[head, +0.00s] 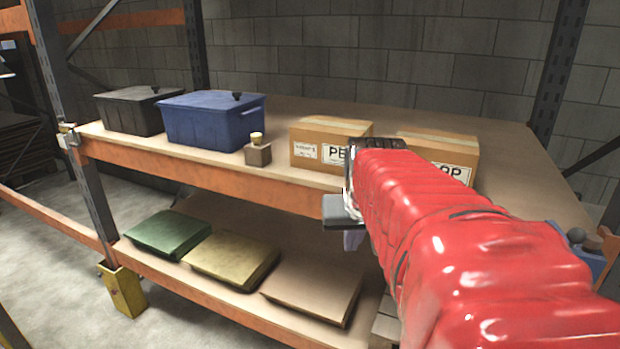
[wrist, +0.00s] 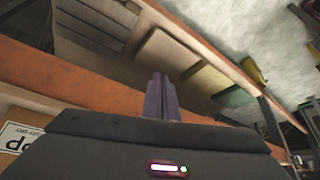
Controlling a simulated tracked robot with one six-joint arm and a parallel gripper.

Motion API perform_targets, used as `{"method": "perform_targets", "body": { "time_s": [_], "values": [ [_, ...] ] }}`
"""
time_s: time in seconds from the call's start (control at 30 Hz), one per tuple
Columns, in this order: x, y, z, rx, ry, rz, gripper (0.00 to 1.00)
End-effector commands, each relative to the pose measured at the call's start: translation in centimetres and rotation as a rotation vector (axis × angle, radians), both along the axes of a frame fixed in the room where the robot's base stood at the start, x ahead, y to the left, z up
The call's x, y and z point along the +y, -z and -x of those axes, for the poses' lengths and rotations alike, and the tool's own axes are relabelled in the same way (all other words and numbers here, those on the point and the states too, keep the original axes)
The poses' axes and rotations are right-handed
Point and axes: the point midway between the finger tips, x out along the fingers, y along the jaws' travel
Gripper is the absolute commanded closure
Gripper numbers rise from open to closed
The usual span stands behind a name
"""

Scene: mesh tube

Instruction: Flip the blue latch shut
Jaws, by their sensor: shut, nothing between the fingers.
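My gripper (head: 353,240) shows beyond my red-sleeved arm, in front of the shelf's front edge and below the cardboard boxes. Its fingertips are small and partly hidden in the head view. In the wrist view the two purple fingers (wrist: 160,80) are together, with nothing between them. A blue part (head: 580,250) with a dark round knob shows at the right of the head view, partly hidden by my arm. I cannot tell whether it is the blue latch or how it stands. The wrist view shows no blue latch.
Green (head: 168,234), yellow (head: 232,260) and tan (head: 312,288) flat items lie below. An orange beam (head: 200,165) edges the shelf.

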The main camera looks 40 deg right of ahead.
Motion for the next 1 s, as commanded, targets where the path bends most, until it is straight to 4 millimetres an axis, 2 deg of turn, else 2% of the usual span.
{"method": "perform_targets", "body": {
  "time_s": [0.07,0.1,0.27,0.37,0.47,0.6,0.7,0.8,1.0],
  "values": [
    [-1.7,-0.1,0.2,0.001,0.033,0.0,1.0],
    [-2.4,-1.3,0.9,0.016,0.045,0.016,1.0],
    [-5.6,-4.8,3.9,0.084,0.121,0.059,1.0],
    [-7.7,-7.4,6.5,0.132,0.185,0.09,1.0],
    [-9.9,-10.6,10.0,0.19,0.277,0.124,1.0],
    [-12.2,-15.9,16.1,0.28,0.442,0.171,1.0],
    [-12.9,-18.7,19.7,0.327,0.543,0.192,1.0],
    [-13.0,-20.3,21.6,0.353,0.599,0.203,1.0],
    [-12.9,-20.8,22.1,0.362,0.617,0.206,1.0]
  ]
}}
